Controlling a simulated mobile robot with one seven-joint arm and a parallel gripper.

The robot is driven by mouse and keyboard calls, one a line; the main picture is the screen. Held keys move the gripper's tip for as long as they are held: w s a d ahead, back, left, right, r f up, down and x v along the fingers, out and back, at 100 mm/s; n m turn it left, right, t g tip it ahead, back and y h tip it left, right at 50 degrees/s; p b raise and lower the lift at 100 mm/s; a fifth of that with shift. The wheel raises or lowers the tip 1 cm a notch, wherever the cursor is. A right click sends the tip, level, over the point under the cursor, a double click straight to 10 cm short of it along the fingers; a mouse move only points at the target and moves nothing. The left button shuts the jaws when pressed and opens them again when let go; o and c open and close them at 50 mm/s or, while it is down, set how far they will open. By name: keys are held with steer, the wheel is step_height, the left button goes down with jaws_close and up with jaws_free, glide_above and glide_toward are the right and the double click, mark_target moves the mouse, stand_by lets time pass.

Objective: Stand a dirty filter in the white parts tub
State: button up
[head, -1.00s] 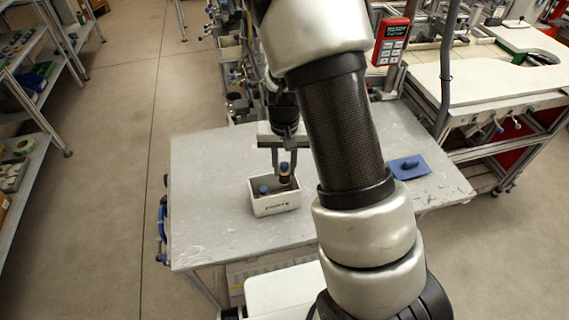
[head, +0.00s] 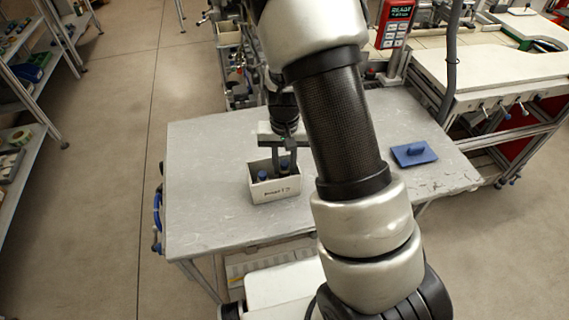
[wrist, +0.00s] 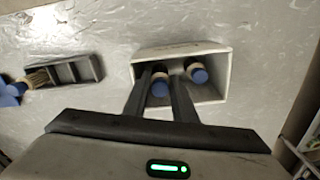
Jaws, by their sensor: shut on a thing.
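The white parts tub (head: 275,191) stands on the grey table, with dark lettering on its front. It also shows in the wrist view (wrist: 226,76). My gripper (head: 285,166) points down into the tub and is shut on a blue-capped filter (wrist: 160,86), which is upright inside the tub walls. I cannot tell whether its base touches the tub floor. A second blue-capped filter (wrist: 196,73) with a tan body stands beside it in the tub; in the head view its cap (head: 263,176) shows to the left of my gripper.
A blue plate with a raised grip (head: 413,153) lies on the table at the right. In the wrist view, a dark compartment tray (wrist: 66,72) lies left of the tub, with a blue item with tan bristles (wrist: 12,90) beside it. The table left of the tub is clear.

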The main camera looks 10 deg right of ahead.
steer(key=shift+f, duration=0.1)
steer(key=o, duration=1.1)
step_height(320, 180, up, 18)
steer(key=shift+f+p, duration=0.25)
steer(key=shift+p, duration=0.2)
